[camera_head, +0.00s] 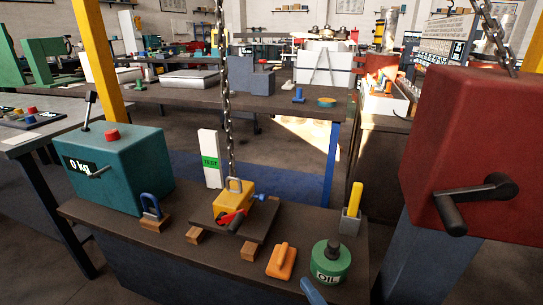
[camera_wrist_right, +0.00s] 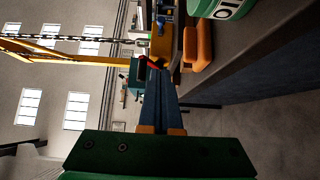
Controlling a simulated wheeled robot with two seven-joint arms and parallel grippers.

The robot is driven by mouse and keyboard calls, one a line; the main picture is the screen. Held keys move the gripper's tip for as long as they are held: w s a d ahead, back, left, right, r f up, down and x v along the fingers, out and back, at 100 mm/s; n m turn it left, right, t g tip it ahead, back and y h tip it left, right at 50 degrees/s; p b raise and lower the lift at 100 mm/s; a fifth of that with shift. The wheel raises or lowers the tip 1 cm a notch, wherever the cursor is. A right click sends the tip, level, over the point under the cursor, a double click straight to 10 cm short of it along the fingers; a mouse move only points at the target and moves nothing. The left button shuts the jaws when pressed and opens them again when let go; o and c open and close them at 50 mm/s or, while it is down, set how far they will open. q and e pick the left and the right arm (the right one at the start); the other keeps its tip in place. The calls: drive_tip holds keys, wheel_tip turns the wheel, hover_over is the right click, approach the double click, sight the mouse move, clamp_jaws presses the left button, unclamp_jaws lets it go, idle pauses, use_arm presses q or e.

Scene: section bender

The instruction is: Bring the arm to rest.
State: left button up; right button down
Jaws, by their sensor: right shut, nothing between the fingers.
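Only the blue tip of my right gripper (camera_head: 311,290) shows in the head view, at the bottom edge, in front of the bench's front edge and just left of the green oil can (camera_head: 331,265). In the right wrist view the blue fingers of my right gripper (camera_wrist_right: 158,78) lie together, shut with nothing between them. The orange block-shaped tool (camera_head: 281,261) is close beyond the tip in the head view. It also shows beside the fingers in the wrist view (camera_wrist_right: 203,45). My left gripper is not in view.
The dark bench (camera_head: 110,218) carries a teal 0 kg box (camera_head: 120,170), a blue shackle (camera_head: 150,205) and a yellow block (camera_head: 232,205) on a hanging chain (camera_head: 228,110). A red crank box (camera_head: 470,140) stands at the right. A yellow marker (camera_head: 356,195) stands upright in a holder.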

drive_tip(key=s+d+f+m+g+h, duration=0.45)
drive_tip(key=d+f+m+h, duration=0.35)
drive_tip(key=m, duration=0.6)
drive_tip(key=s+f+m+g, duration=0.4)
drive_tip(key=s+m+g, duration=0.4)
drive_tip(key=s, duration=0.6)
wheel_tip(320, 180, down, 17)
drive_tip(key=s+g, duration=0.1)
drive_tip(key=s, duration=0.1)
drive_tip(key=s+d+f+n+g, duration=0.1)
drive_tip(key=s+d+f+g, duration=0.15)
drive_tip(key=s+f, duration=0.9)
use_arm(q)
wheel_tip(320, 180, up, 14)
drive_tip(key=p, duration=1.3)
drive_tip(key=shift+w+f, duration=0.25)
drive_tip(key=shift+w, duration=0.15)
use_arm(e)
wheel_tip(320, 180, up, 14)
drive_tip(key=t, duration=0.1)
drive_tip(key=shift+s+r, duration=0.15)
drive_tip(key=shift+r, duration=0.05)
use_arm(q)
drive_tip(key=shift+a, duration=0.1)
use_arm(e)
drive_tip(key=shift+d, duration=0.1)
